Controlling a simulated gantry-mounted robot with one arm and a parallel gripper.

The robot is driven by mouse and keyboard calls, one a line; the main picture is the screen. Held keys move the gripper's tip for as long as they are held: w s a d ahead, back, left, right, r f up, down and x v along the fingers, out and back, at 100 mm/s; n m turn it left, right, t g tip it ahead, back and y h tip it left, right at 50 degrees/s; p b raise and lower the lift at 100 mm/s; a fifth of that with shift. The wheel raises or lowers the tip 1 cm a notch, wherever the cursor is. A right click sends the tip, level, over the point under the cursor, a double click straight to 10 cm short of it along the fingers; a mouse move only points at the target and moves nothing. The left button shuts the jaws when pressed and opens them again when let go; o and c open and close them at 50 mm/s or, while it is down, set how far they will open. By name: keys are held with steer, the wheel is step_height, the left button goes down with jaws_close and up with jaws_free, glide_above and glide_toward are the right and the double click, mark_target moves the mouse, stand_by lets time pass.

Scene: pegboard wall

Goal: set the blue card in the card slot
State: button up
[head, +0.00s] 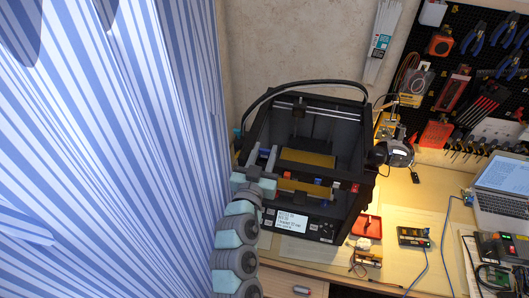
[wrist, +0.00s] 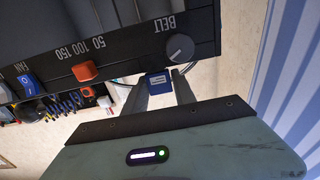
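My gripper (wrist: 160,82) shows in the wrist view with its two grey fingers reaching up from the bottom. The fingertips close on the blue card (wrist: 157,79), a small blue square with a pale marking. The card is just beside the lower edge of a dark control panel (wrist: 120,50), below its BELT knob (wrist: 180,48). I cannot tell whether card and panel touch. In the head view my gripper (head: 262,160) is at the front left of the black printer (head: 310,130). I cannot make out the card slot in either view.
The panel carries an orange slider (wrist: 85,71) and a blue FAN switch (wrist: 28,84). In the head view a striped curtain (head: 110,140) fills the left. Tools hang on the pegboard (head: 465,60). A red tray (head: 367,226) and a laptop (head: 503,183) are on the bench to the right.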

steer(key=o, duration=0.4)
steer(key=b+v, duration=0.2)
steer(key=v, duration=0.8)
steer(key=shift+s+a, duration=0.1)
steer(key=shift+s, duration=0.3)
